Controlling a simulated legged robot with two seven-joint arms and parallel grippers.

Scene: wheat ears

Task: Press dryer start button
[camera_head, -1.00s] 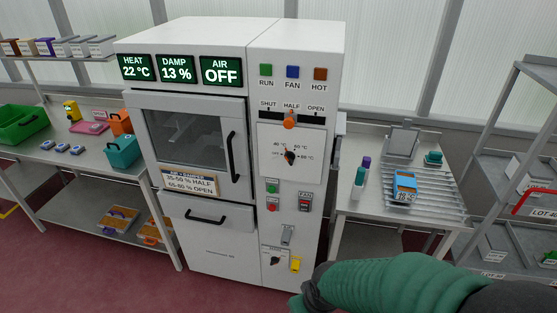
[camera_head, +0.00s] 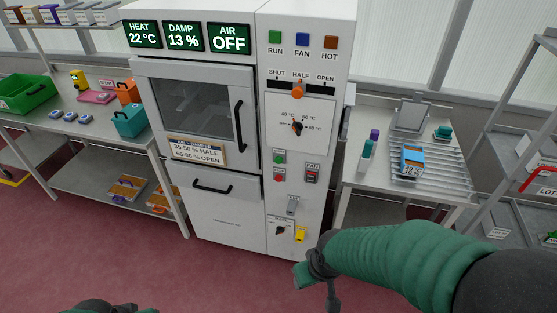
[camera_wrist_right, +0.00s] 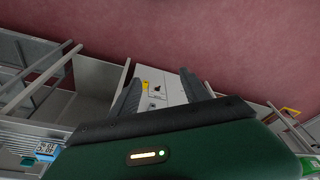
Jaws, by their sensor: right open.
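The white dryer (camera_head: 225,225) stands ahead in the head view. Its right-hand panel carries a green button (camera_head: 279,157) above a red button (camera_head: 278,177), and a FAN switch (camera_head: 312,173) beside them. The displays read HEAT 22 °C, DAMP 13 %, AIR OFF. My right gripper (camera_head: 318,284) is in front of and below the panel, apart from the buttons. In the right wrist view its two dark fingers (camera_wrist_right: 160,95) are spread, with the panel's lower part between them. My left gripper (camera_head: 108,308) barely shows at the bottom edge; its jaws are hidden.
A side table (camera_head: 368,205) with a tray, bottles and a blue meter (camera_head: 412,160) stands right of the dryer. A bench (camera_head: 100,155) with bins is at left. A shelf rack (camera_head: 515,160) is at far right. The red floor in front is clear.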

